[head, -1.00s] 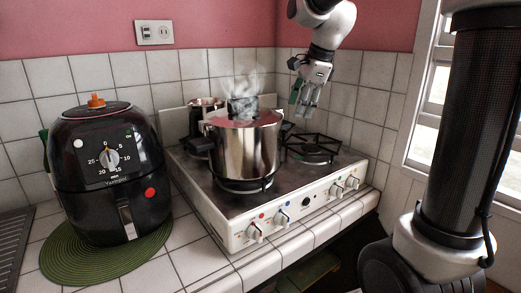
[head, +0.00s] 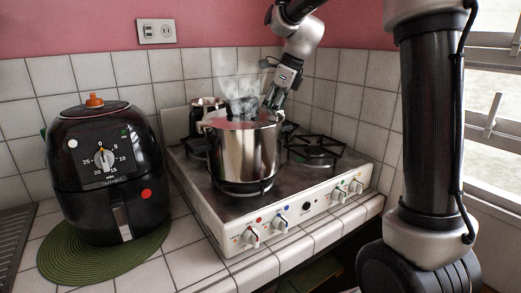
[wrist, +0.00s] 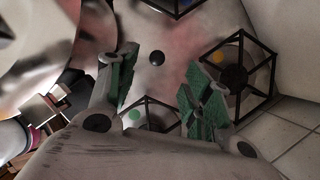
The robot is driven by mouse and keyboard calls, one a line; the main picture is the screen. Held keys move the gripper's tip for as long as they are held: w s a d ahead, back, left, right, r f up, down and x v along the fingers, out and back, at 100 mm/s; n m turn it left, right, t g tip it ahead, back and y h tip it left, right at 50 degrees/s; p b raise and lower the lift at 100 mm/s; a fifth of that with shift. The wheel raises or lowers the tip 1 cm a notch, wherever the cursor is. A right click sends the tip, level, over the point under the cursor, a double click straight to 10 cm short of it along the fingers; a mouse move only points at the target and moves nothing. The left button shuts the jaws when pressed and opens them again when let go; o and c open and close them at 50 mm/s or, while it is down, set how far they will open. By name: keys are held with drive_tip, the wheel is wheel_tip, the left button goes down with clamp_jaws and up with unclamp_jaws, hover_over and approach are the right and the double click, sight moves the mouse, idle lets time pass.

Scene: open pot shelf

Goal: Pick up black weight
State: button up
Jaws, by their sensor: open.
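The steel pot (head: 243,152) stands on the stove with a reddish, shiny top. A dark shape (head: 243,107), which looks like the black weight, sits on top of it in the steam. Its outline is blurred. My gripper (head: 271,98) is just right of the dark shape, close above the pot's right rim. In the wrist view my gripper (wrist: 158,92) is open, its two green-padded fingers apart with nothing between them. Pale metal of the pot (wrist: 35,50) fills the upper left there. I cannot make out the weight in the wrist view.
The stove (head: 268,230) has black burner grates (head: 316,150) right of the pot. A black air fryer (head: 105,175) stands on a green mat (head: 60,262) at left. A smaller metal pot (head: 207,107) is behind. Tiled walls close off the back and right.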

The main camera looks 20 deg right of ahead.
drive_tip(key=x, duration=0.4)
drive_tip(key=d+x, duration=0.1)
drive_tip(key=x, duration=0.3)
drive_tip(key=s+x, duration=0.1)
drive_tip(key=x, duration=0.3)
drive_tip(key=shift+d+f, duration=0.35)
drive_tip(key=shift+f, duration=0.05)
drive_tip(key=c, duration=1.1)
